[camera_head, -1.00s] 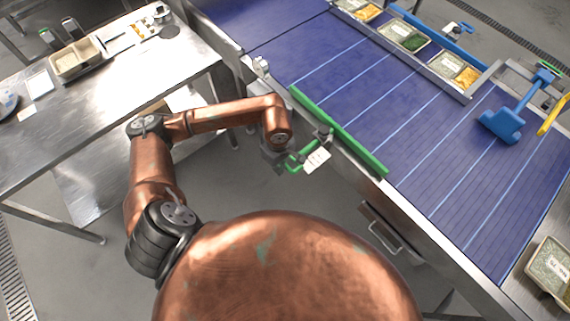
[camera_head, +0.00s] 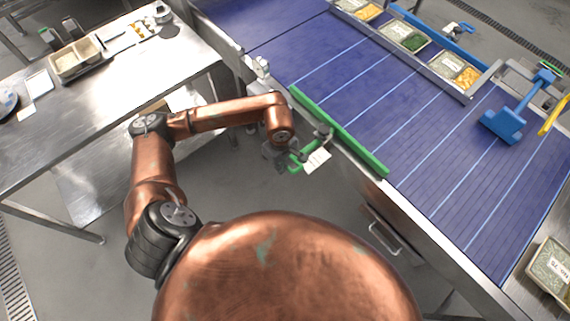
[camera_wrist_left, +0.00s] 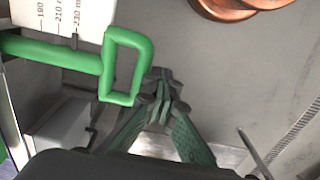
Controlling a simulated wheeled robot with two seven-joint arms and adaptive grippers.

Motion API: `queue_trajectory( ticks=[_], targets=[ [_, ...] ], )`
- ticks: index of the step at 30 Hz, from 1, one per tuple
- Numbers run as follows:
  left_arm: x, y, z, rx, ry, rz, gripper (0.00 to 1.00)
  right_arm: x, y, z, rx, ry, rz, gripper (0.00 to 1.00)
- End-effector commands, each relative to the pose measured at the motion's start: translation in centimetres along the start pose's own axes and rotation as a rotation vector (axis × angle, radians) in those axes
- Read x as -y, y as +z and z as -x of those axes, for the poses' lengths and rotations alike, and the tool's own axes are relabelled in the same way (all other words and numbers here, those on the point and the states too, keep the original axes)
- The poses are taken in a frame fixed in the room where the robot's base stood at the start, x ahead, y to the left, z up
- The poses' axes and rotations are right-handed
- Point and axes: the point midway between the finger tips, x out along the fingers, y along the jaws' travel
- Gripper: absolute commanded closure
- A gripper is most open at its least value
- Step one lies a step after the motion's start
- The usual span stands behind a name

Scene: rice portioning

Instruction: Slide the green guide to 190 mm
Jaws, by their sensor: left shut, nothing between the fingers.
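The green guide (camera_head: 340,132) is a long bar along the near edge of the blue belt. Its green loop handle (camera_wrist_left: 136,42) and rod stick out beside a white scale card (camera_wrist_left: 60,16), which also shows in the head view (camera_head: 317,161). The card has marks such as 210 and 230 mm; I cannot tell the exact setting. My left gripper (camera_wrist_left: 163,82) is shut and empty, its fingertips just right of the handle in the wrist view. Whether they touch it is unclear. It also shows in the head view (camera_head: 290,158), partly hidden by the wrist. My right gripper is out of view.
Food trays (camera_head: 407,39) stand in a row on the belt's far side. A blue scraper-like tool (camera_head: 503,124) lies on the right of the belt. A steel table (camera_head: 110,95) stands at left. A labelled container (camera_head: 552,268) is at lower right.

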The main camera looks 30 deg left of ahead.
Motion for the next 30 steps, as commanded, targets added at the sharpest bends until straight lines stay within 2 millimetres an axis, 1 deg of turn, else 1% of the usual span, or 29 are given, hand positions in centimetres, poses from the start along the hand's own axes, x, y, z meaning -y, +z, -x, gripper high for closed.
queue_trajectory(
  ticks=[30],
  targets=[
    [-1.5, 0.0, 0.0, 0.000, 0.002, 0.000, 1.00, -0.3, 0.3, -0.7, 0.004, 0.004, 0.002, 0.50]
  ],
)
